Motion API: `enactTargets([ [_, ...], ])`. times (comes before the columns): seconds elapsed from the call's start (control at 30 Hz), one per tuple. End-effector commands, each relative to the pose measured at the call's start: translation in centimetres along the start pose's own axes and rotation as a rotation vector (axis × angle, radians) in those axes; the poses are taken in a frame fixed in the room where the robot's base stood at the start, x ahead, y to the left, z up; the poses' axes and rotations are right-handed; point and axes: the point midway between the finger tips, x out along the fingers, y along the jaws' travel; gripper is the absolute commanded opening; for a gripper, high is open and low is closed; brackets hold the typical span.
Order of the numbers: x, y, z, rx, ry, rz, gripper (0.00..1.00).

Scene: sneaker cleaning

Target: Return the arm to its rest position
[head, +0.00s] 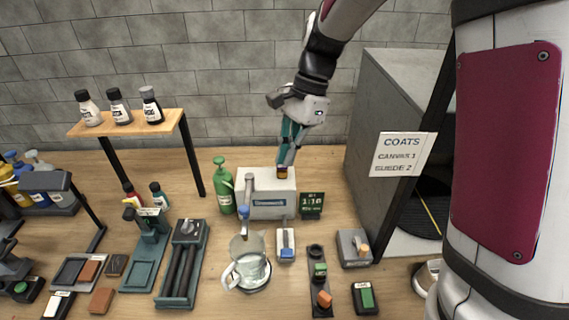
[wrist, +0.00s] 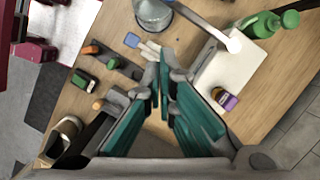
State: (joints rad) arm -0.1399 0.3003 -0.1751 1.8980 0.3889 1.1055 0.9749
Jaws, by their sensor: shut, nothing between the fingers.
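My gripper (head: 286,164) hangs down from my arm near the back of the table, with its teal fingers above the white box-shaped station (head: 262,208). It is shut and empty; in the wrist view its fingertips (wrist: 164,68) come together. A small jar with a purple label (wrist: 224,98) stands beside the fingers, apart from them, on the white station. In the head view the jar (head: 282,172) shows at the fingertips, partly behind them.
A green pump bottle (head: 223,186) stands left of the station, a glass pitcher (head: 250,264) in front. A grey cabinet with a "COATS" sign (head: 403,154) rises close on the right. A wooden shelf (head: 130,123) with 3 bottles stands left. The air above the table's middle is clear.

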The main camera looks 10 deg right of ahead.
Motion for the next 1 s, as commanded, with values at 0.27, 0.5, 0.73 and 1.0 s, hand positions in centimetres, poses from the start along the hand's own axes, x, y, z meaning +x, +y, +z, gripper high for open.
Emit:
enactTargets([
  [0.27,-0.1,0.0,0.0,0.0,0.0,0.0,0.0],
  [0.5,-0.1,0.0,0.0,-0.002,0.001,-0.001,0.0],
  [0.73,-4.2,3.6,1.4,-0.216,0.072,-0.075,0.0],
  [1.0,-8.5,10.3,3.3,-0.592,0.247,-0.152,0.0],
])
